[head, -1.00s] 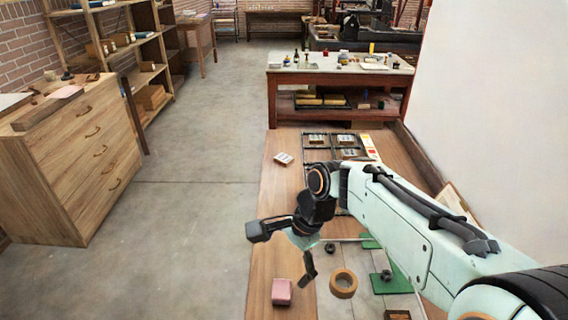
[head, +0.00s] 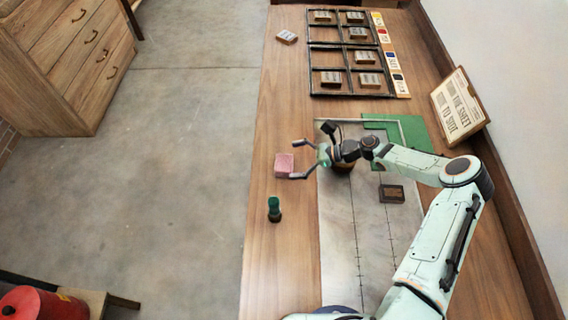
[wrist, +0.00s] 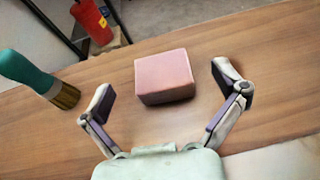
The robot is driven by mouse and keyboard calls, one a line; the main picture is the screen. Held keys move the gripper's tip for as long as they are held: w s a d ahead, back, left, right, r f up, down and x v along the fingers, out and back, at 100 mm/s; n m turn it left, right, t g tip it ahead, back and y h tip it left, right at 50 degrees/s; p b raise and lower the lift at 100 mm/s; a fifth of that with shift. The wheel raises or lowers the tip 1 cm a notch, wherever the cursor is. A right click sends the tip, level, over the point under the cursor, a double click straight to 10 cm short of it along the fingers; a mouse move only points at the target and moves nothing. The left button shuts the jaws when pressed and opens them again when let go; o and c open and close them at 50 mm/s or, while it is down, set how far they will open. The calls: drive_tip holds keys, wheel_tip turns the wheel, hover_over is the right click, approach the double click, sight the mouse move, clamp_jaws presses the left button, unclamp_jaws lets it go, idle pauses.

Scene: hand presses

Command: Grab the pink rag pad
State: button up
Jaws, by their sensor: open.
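The pink rag pad (head: 284,165) is a small pink block lying on the wooden bench near its left edge in the head view. In the wrist view the pad (wrist: 164,77) sits ahead of the palm, roughly centred between the fingers. My gripper (head: 296,159) is open, with its fingers pointing left toward the pad. In the wrist view my gripper (wrist: 166,86) has one finger on each side of the pad, with a gap on both sides. Nothing is held.
A dark-framed block (head: 391,194) lies on the metal plate (head: 345,240). A divided rack (head: 309,63) stands at the back. Bare wood surrounds the pad.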

sight(278, 162)
drive_tip(key=x, duration=0.4)
drive_tip(key=shift+a+f, duration=0.1)
drive_tip(key=shift+c, duration=0.2)
drive_tip(key=c, duration=1.1)
